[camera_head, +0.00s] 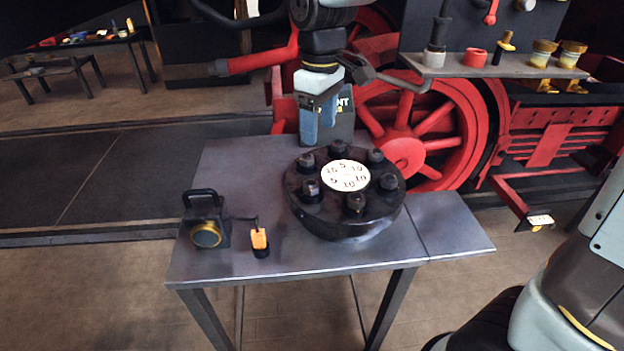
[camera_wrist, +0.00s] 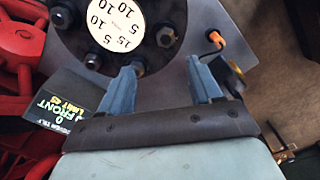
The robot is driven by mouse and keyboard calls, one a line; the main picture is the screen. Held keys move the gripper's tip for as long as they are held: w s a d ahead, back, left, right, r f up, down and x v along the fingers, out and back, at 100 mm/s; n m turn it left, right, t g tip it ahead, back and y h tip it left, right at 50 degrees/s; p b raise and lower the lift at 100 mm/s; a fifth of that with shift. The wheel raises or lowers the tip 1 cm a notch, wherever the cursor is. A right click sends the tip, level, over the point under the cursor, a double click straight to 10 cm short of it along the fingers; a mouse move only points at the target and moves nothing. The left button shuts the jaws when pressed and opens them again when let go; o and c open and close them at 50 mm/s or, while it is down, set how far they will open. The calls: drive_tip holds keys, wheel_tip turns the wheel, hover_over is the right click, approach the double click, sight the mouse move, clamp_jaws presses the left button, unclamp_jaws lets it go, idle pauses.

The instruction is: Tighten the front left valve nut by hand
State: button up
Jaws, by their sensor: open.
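The black round valve cover (camera_head: 345,222) lies on the grey table with several dark nuts around its rim and a pale numbered dial (camera_head: 345,175) in the middle. Nuts on its left side include the rear-left nut (camera_head: 306,163) and the nearer-left nut (camera_head: 311,190). My gripper (camera_head: 318,140) points down above the cover's back left edge, its blue fingers apart. In the wrist view my gripper (camera_wrist: 161,64) is open with nothing between the fingers; one nut (camera_wrist: 137,66) shows by the left fingertip, another (camera_wrist: 166,36) beyond. Contact cannot be told.
A black lantern (camera_head: 205,221) and an orange-handled tool (camera_head: 259,240) stand left of the cover on the table (camera_head: 225,170). A lettered black sign (camera_wrist: 62,100) stands behind it. A shelf with pots (camera_head: 495,66) and red locomotive wheels (camera_head: 425,120) are behind.

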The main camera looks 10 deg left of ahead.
sight(312, 182)
drive_tip(key=f, duration=0.4)
drive_tip(key=a+f, duration=0.1)
drive_tip(key=f, duration=0.9)
drive_tip(key=shift+a+f, duration=0.25)
drive_tip(key=c, duration=1)
